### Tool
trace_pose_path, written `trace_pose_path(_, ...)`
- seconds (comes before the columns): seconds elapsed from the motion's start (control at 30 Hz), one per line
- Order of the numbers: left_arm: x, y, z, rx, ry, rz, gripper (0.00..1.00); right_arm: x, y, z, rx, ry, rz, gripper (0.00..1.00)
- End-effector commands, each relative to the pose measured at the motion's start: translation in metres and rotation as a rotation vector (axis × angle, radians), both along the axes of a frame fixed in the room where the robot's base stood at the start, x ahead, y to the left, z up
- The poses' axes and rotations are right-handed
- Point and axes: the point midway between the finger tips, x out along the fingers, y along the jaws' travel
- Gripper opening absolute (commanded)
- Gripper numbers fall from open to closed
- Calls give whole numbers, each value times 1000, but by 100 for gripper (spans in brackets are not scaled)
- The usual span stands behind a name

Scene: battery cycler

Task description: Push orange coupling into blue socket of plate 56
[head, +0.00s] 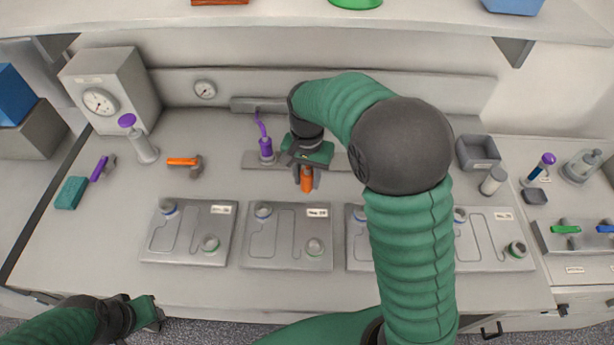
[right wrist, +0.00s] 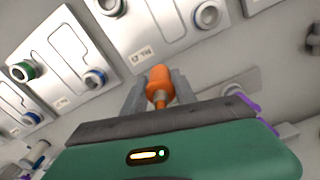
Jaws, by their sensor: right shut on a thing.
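My right gripper (head: 305,182) is shut on the orange coupling (head: 307,179), held near the back of the bench, behind the plates. The coupling (right wrist: 159,82) shows between the fingers in the right wrist view. Several grey plates lie in a row; two are the far-left plate (head: 158,240) and the one beside it (head: 285,225). Their labels are too small to read surely, so I cannot tell which is 56.
A purple-handled fitting (head: 265,148) stands left of my right gripper. An orange-handled valve (head: 185,161) and a purple-topped plunger (head: 142,145) are farther left. A grey bin (head: 478,153) stands at right. My right arm hides part of the third plate. The front bench strip is clear.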

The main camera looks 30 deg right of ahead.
Motion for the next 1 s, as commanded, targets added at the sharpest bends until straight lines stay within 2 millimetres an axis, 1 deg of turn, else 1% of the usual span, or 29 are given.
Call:
trace_pose_path(0.17,0,0,5,0,0,0,36,0,0,5,0,0,0,0)
trace_pose_path(0.9,0,0,50,0,0,0,36,0,0,50,0,0,0,0)
trace_pose_path(1.0,0,0,51,0,0,0,36,0,0,51,0,0,0,0)
